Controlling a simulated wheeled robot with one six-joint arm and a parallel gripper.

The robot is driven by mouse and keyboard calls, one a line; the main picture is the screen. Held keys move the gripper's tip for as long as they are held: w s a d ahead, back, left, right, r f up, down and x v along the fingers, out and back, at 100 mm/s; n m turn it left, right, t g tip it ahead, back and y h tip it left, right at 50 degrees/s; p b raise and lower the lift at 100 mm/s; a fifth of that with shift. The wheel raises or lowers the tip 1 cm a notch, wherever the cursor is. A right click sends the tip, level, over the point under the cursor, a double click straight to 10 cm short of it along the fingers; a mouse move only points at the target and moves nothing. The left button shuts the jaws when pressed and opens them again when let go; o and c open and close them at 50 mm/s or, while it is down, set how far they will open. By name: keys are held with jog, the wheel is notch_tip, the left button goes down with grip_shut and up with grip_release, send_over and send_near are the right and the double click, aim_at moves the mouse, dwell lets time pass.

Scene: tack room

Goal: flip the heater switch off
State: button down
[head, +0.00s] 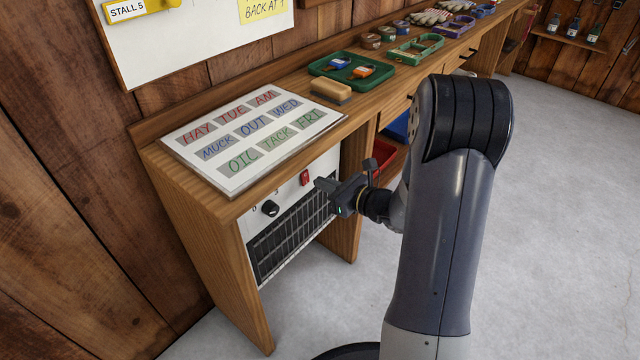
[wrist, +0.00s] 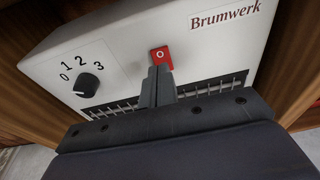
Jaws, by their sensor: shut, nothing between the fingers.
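The heater (head: 290,222) is a white panel with a dark grille, set under the near end of the wooden bench. Its red rocker switch (head: 305,178) is on the upper right of the panel. In the wrist view the red switch (wrist: 161,57) shows a white "O" mark at its upper part; its lower part is hidden behind my fingertips. My gripper (head: 322,184) is shut and empty, in front of the panel close to the switch. In the wrist view its fingertips (wrist: 159,72) overlap the switch's lower edge; I cannot tell whether they touch it.
A black dial (wrist: 89,86) marked 0 to 3 is left of the switch. Above is the bench top with a word board (head: 252,135), a brush (head: 330,91) and a green tray (head: 378,75). A red bin (head: 384,156) stands right of the heater. The floor at right is clear.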

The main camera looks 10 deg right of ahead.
jog(key=r+p+v, duration=0.2)
jog(key=p+v, duration=0.1)
jog(key=v, duration=0.7)
jog(key=shift+r, duration=0.25)
jog(key=shift+w+f, duration=0.1)
jog(key=shift+w, duration=0.1)
